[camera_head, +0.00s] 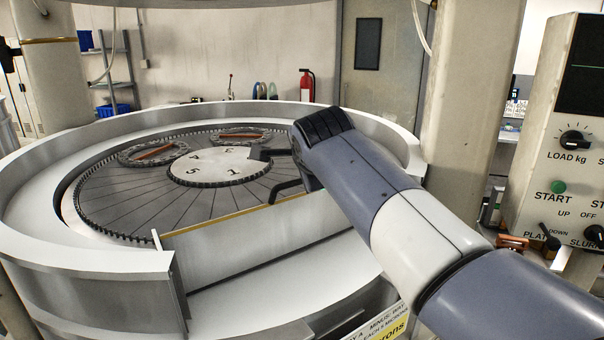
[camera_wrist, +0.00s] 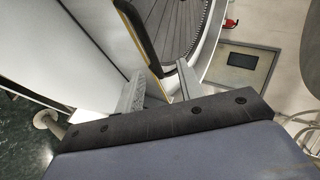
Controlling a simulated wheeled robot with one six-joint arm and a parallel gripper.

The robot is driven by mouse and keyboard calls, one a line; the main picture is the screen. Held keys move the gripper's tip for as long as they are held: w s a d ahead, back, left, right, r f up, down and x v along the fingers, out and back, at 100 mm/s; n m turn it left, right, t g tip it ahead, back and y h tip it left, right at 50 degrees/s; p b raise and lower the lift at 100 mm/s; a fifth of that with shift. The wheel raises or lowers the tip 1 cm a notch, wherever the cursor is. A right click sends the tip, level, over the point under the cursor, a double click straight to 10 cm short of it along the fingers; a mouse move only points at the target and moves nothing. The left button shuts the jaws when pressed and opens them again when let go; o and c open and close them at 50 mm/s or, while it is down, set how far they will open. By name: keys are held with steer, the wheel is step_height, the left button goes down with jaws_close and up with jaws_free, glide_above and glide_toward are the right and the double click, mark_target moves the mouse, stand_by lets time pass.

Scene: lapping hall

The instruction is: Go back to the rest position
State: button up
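My gripper (camera_head: 268,172) is at the end of my arm, which reaches in from the right over the lapping machine. Its two fingers are spread apart, with nothing seen between them. In the wrist view the gripper (camera_wrist: 158,88) also shows its fingers apart, with the yellow-edged front of the machine beyond them. The gripper is over the near right part of the grooved lapping plate (camera_head: 140,205), close to the numbered centre disc (camera_head: 215,168). Two toothed carrier rings with reddish-brown bars in them, one left (camera_head: 128,158) and one at the back (camera_head: 222,140), lie on the plate.
A high white rim (camera_head: 85,262) surrounds the plate, with a gap at the front. A beige column (camera_head: 468,95) and a control panel (camera_head: 540,160) stand at the right. A reddish-brown piece (camera_head: 512,242) lies below the panel. A fire extinguisher (camera_head: 307,85) is by the back wall.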

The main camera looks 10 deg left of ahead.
steer(key=shift+s+d+r, duration=0.15)
steer(key=shift+s, duration=0.25)
steer(key=shift+w, duration=0.1)
steer(key=p+x, duration=0.2)
steer(key=x, duration=0.5)
steer(key=shift+w+f, duration=0.2)
steer(key=shift+f, duration=0.05)
